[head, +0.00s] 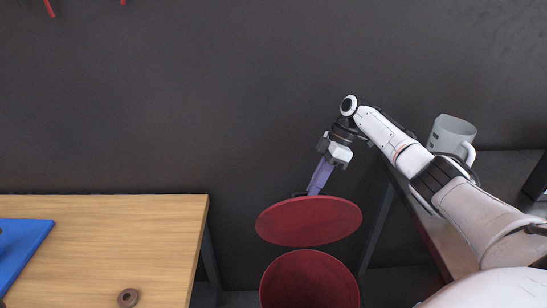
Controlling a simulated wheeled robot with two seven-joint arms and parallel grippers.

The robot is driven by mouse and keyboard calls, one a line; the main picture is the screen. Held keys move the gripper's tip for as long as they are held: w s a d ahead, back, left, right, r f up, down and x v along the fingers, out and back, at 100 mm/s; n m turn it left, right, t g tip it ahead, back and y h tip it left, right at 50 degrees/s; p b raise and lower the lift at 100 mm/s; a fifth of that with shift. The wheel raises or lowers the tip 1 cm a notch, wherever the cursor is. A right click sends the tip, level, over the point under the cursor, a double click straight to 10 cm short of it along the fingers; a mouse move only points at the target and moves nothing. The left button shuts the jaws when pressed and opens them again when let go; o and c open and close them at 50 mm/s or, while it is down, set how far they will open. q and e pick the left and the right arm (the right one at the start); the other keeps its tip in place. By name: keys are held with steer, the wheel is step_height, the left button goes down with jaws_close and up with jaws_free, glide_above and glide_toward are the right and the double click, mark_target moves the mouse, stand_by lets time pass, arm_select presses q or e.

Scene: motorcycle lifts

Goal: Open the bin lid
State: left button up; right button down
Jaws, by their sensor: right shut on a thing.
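The red bin (310,284) stands on the floor between the two tables, and I look down into its dark red inside. Its round red lid (308,221) is up, apart from the front of the rim and behind the opening. My right gripper (316,190) reaches down from behind, its purple fingers shut on the lid's far edge. The exact contact and any hinge are hidden behind the lid. My left gripper is not in view.
A wooden table (165,235) stands at the left, with a blue mat (22,250) and a small brown ring (128,298) on it. A grey jug (452,137) stands on a darker table (510,170) at the right, close behind my right arm. A dark wall closes off the back.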

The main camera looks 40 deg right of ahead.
steer(key=c, duration=2.2)
jaws_free()
steer(key=shift+s+f, duration=0.25)
steer(key=shift+f, duration=0.35)
steer(key=o, duration=0.4)
steer(key=shift+w+f, duration=0.1)
steer(key=shift+w, duration=0.15)
steer(key=shift+r, duration=0.25)
steer(key=v, duration=1.2)
